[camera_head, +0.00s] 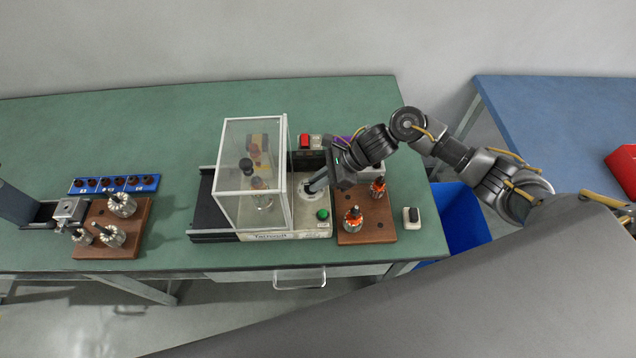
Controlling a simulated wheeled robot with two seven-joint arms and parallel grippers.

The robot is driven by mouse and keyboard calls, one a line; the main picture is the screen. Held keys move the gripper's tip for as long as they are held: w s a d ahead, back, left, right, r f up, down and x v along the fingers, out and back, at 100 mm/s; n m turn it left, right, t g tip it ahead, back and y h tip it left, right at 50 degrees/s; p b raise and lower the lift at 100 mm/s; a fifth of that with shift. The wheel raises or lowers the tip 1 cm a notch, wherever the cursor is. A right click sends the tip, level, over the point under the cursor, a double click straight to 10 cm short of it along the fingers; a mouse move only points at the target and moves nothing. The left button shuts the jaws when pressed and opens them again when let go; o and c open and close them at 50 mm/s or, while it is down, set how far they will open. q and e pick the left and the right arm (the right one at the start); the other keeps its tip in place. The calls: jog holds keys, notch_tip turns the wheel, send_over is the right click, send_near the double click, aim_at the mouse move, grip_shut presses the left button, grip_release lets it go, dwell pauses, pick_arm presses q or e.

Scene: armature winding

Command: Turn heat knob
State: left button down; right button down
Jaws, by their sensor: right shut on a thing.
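The machine (318,226) sits on the green table, with a pale control panel at its right end. My right gripper (314,187) reaches down to this panel from the right and is shut on the heat knob. The knob itself is mostly hidden by the fingers; a pale round dial plate (305,195) shows around them. A green button (322,214) is just below it on the panel. My left gripper is not in view.
A clear box cover (238,205) with a white frame stands left of the gripper. A wooden board (380,232) with orange-wound armatures lies right, beside a small switch (412,216). Another board (132,211) with bare armatures and a blue rack (145,183) are at left.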

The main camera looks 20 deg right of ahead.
jog(key=b, duration=0.1)
jog(key=m+t+b, duration=0.1)
jog(key=m+b, duration=0.1)
jog(key=shift+s+f+t+h, duration=0.25)
jog(key=shift+f+t+h, duration=0.05)
jog(key=shift+t, duration=0.1)
jog(key=shift+s+a+r+m+t+h+b, duration=0.15)
jog(key=shift+m+t+h+b, duration=0.3)
jog(key=shift+m, duration=0.65)
jog(key=shift+s+a+r+m+t+h, duration=0.1)
jog(key=shift+m+t+h, duration=0.25)
jog(key=shift+m+t, duration=0.55)
jog(key=m+h, duration=0.1)
jog(key=m, duration=0.1)
jog(key=m+t+h, duration=0.1)
jog(key=shift+s+a+r+m+t, duration=0.1)
jog(key=shift+s+a+m+t, duration=0.1)
jog(key=shift+a+m+t, duration=0.15)
jog(key=m+h, duration=0.2)
jog(key=m, duration=0.1)
jog(key=shift+s+a+m+t+h+p, duration=0.1)
jog(key=shift+a+m+t+h+p, duration=0.1)
jog(key=shift+m+t+h+p, duration=0.15)
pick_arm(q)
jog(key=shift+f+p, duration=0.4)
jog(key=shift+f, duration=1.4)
pick_arm(e)
jog(key=shift+a+m+h, duration=0.15)
jog(key=shift+m+h, duration=0.7)
jog(key=shift+m, duration=0.25)
